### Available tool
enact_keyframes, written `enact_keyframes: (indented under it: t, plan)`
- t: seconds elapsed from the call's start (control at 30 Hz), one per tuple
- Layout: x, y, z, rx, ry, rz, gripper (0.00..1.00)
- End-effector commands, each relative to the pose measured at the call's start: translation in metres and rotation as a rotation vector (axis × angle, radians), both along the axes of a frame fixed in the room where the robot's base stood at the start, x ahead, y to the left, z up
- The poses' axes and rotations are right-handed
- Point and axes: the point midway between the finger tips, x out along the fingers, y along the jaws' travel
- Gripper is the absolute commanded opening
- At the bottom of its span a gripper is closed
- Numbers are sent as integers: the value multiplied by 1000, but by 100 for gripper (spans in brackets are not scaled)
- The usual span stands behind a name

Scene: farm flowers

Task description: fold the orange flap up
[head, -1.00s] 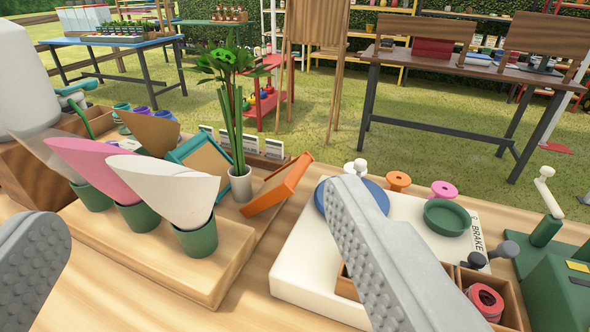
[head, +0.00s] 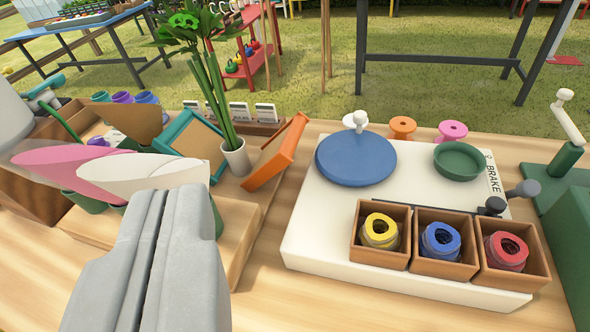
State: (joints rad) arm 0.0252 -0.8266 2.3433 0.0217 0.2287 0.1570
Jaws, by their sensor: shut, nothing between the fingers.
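The orange flap (head: 277,151) is a tilted orange-framed panel on the wooden bench, right of the white pot with the green plant (head: 235,158). It leans up to the right, with its upper end raised. A teal-framed panel (head: 190,146) stands tilted to the left of the pot. My gripper (head: 174,200) is shut and empty at the lower left, in front of the paper cones, below and left of the orange flap and apart from it. It hides parts of the cones and green pots.
A white board (head: 310,236) on the right carries a blue disc (head: 356,158), a green dish (head: 459,160) and wooden boxes of coloured rings (head: 415,244). Bench surface between flap and board is clear.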

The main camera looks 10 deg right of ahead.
Motion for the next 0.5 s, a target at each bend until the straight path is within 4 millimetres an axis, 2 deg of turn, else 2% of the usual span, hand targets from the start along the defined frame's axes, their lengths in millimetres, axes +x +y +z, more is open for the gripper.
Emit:
enact_keyframes:
  t: [0.1, 0.5]
  plan:
    - [19, -6, -3, 102, 73, -34, 0]
    - [71, -23, -17, 456, 301, -185, 0]
